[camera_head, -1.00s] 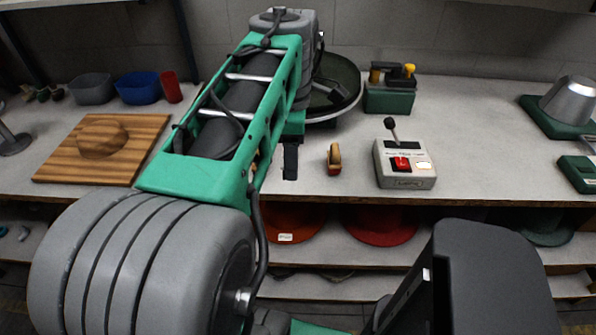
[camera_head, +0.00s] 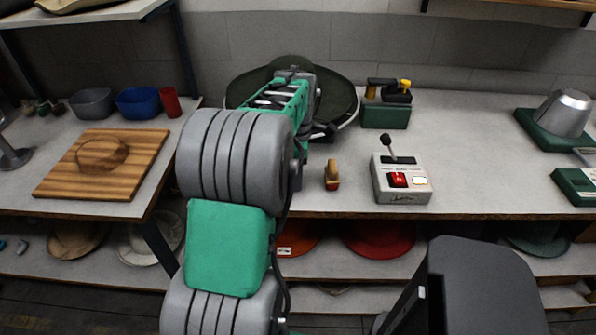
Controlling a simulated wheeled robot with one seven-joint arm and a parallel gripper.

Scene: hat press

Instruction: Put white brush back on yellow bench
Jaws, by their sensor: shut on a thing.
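I see no white brush and no bench that is clearly yellow; the worktops in view are pale grey-white. My arm reaches up the middle of the picture over the worktop (camera_head: 470,150). Its far end is over the dark green round hat form (camera_head: 338,95). My gripper is hidden behind my own arm links, so what it holds does not show. A small brush-like thing with a tan top and a reddish-brown lower part (camera_head: 332,176) stands on the worktop, just right of my arm.
A control box with lever and red switch (camera_head: 402,181) stands right of the arm. Behind it is a green holder (camera_head: 386,114) with black and yellow items. A striped wooden board (camera_head: 70,175), bowls and a red cup are left. Hats lie on the shelf below.

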